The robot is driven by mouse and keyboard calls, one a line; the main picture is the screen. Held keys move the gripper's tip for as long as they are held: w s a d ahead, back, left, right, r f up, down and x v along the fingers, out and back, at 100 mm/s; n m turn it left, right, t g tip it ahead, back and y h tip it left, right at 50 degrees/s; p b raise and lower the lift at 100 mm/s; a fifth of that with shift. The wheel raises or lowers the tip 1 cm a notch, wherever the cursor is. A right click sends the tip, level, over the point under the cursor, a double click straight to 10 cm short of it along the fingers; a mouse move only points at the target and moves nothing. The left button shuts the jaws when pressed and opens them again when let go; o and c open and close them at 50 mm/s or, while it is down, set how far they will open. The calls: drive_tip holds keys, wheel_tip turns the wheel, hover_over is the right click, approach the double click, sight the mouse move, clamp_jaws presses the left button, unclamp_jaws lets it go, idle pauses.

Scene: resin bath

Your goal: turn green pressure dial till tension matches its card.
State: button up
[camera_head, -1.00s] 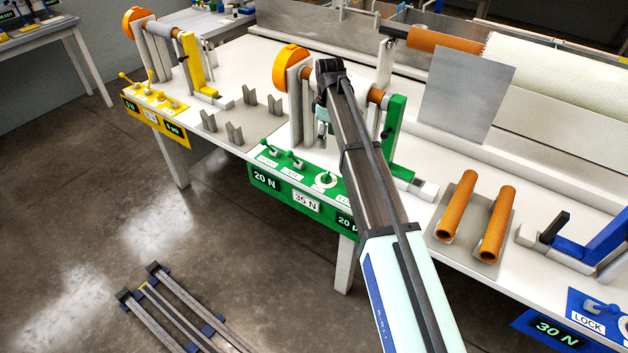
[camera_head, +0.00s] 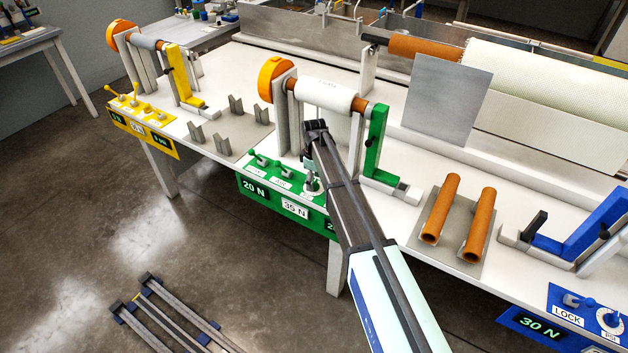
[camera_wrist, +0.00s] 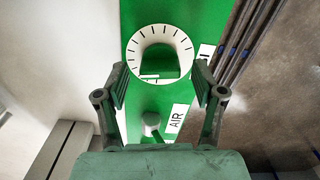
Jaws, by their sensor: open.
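The green pressure dial (camera_wrist: 160,64) has a green knob inside a white ring with black ticks. In the wrist view it lies between and just beyond my two fingertips. My gripper (camera_wrist: 160,78) is open, with one finger on each side of the dial and no clear contact. In the head view my gripper (camera_head: 312,184) is low over the green panel (camera_head: 275,193) and partly hides the dial. The white card (camera_head: 294,207) reads 35 N. The green readout (camera_head: 254,189) left of it reads 20 N. Another readout to the right is mostly hidden by my arm.
Small green levers (camera_head: 268,164) stand left of the dial; a lever (camera_wrist: 151,124) by the AIR label sits below it in the wrist view. A white roll (camera_head: 326,95) and a green upright bracket (camera_head: 376,145) stand behind. Orange tubes (camera_head: 440,207) lie to the right.

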drive_tip(key=shift+f, duration=0.7)
drive_tip(key=c, duration=1.2)
drive_tip(key=shift+o, duration=0.3)
drive_tip(key=shift+m, duration=0.4)
drive_tip(key=m+b, duration=0.2)
drive_tip(key=m, duration=0.2)
drive_tip(key=shift+f+m, duration=0.1)
drive_tip(key=shift+m, duration=0.3)
drive_tip(key=m+b, duration=0.2)
drive_tip(key=m, duration=0.4)
drive_tip(key=shift+m, duration=0.3)
